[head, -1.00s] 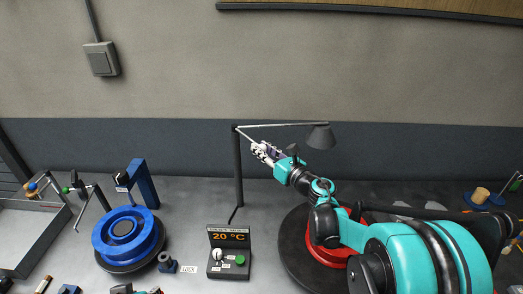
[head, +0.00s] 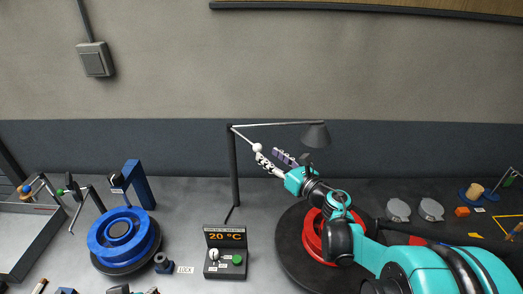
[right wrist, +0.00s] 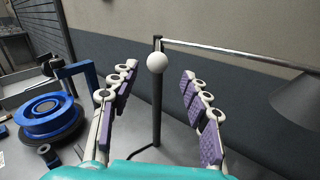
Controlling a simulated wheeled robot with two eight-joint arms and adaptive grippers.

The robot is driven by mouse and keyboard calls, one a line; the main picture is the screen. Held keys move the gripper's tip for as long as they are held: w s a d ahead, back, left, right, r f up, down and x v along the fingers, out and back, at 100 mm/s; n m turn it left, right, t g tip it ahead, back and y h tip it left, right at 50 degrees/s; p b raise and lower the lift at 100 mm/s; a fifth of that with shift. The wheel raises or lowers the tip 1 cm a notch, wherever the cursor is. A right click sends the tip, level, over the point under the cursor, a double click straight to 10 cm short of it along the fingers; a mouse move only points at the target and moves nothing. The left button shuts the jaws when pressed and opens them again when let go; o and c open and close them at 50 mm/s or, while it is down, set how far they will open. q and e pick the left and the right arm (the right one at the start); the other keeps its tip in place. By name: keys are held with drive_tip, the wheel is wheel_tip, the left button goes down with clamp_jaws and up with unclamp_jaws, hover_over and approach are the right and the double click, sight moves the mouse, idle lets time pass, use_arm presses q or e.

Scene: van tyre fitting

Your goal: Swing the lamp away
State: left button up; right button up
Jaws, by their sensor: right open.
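The lamp has a dark upright post (head: 234,170), a thin arm (head: 275,125) reaching right from its top, and a grey cone shade (head: 316,135). A white ball knob (head: 257,147) sits on a short rod from the post's top. It also shows in the right wrist view (right wrist: 156,62), between and beyond the fingers. My right gripper (head: 272,158) is open and empty, its fingertips just right of and below the knob, apart from it. Its purple-padded fingers are spread wide in the right wrist view (right wrist: 157,95). My left gripper is not in view.
A blue wheel-shaped fixture (head: 122,236) stands at left beside a blue bracket (head: 139,184). A control box reading 20 °C (head: 225,240) stands in front of the post. A red ring on a dark turntable (head: 290,240) lies under my right arm. The wall is close behind.

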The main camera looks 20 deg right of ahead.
drive_tip(key=v, duration=0.5)
drive_tip(key=shift+s+d, duration=0.15)
drive_tip(key=shift+s, duration=0.2)
wheel_tip(320, 180, up, 5)
drive_tip(key=d+m+t+h+b, duration=0.25)
drive_tip(key=m+h, duration=0.25)
drive_tip(key=m, duration=0.5)
drive_tip(key=s+d+f+m+g+h, duration=0.25)
drive_tip(key=m+h, duration=0.35)
drive_tip(key=m, duration=0.7)
drive_tip(key=s+a+f+m+g+y+b, duration=0.1)
drive_tip(key=s+a+f+m+g, duration=0.3)
drive_tip(key=f, duration=0.7)
drive_tip(key=s+a+f+m+g+y+b, duration=0.2)
drive_tip(key=s+a+f+m+g, duration=0.3)
drive_tip(key=s, duration=0.8)
drive_tip(key=a+f+m+y, duration=0.1)
drive_tip(key=a+f+m, duration=0.2)
drive_tip(key=f+m, duration=0.2)
drive_tip(key=shift+f+m+g+b, duration=0.3)
drive_tip(key=shift+f+m, duration=0.05)
drive_tip(key=shift+m, duration=0.15)
drive_tip(key=shift+s, duration=0.1)
